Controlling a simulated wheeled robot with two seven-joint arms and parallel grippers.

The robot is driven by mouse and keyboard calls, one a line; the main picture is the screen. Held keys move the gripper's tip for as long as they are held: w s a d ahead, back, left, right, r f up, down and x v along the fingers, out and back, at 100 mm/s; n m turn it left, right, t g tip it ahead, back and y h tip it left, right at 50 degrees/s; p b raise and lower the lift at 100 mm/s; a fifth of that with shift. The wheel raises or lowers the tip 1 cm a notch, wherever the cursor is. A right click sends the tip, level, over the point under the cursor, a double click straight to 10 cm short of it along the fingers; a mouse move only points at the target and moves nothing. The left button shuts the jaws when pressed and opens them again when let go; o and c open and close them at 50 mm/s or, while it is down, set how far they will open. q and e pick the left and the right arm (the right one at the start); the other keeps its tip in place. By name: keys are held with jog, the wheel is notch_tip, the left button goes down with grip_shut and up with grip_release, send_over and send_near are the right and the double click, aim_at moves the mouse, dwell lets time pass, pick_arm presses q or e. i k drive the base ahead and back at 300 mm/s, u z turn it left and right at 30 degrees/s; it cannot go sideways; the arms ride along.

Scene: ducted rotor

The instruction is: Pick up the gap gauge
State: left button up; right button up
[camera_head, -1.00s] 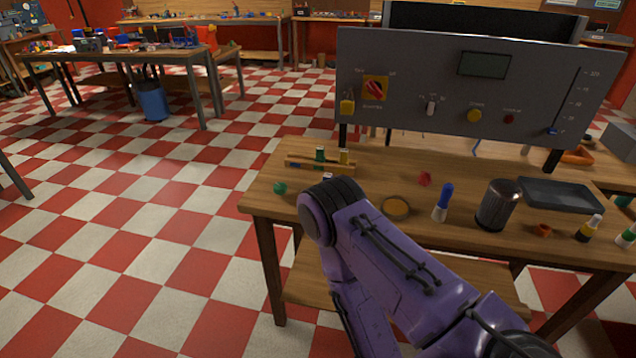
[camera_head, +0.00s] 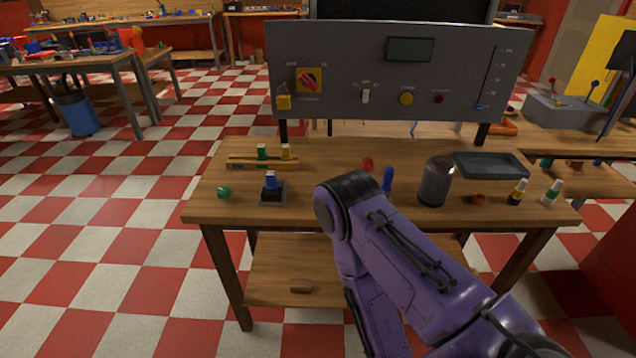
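I cannot tell for sure which thing is the gap gauge. On the wooden workbench (camera_head: 330,150), a small wooden rack (camera_head: 240,162) at the back left holds a green-topped piece (camera_head: 262,152) and a yellow-topped piece (camera_head: 286,152). A blue piece sits on a small black block (camera_head: 273,192) in front of the rack. My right arm, purple, comes in from the lower right, with its elbow in front of the bench's front edge. The arm hides part of the bench top. Neither gripper shows.
A grey control panel (camera_head: 350,95) stands at the bench's back. A dark canister (camera_head: 435,182), a black tray (camera_head: 490,165), small bottles (camera_head: 517,192) and a blue-handled item (camera_head: 388,178) stand to the right. A green round thing (camera_head: 224,192) lies near the left edge.

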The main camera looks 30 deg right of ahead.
aim_at(272, 184)
jog(key=z, duration=0.15)
jog(key=k, duration=0.4)
jog(key=z, duration=0.5)
jog(key=i, duration=0.5)
jog(key=z, duration=1.7)
jog(key=i, duration=0.7)
jog(key=u, duration=1.3)
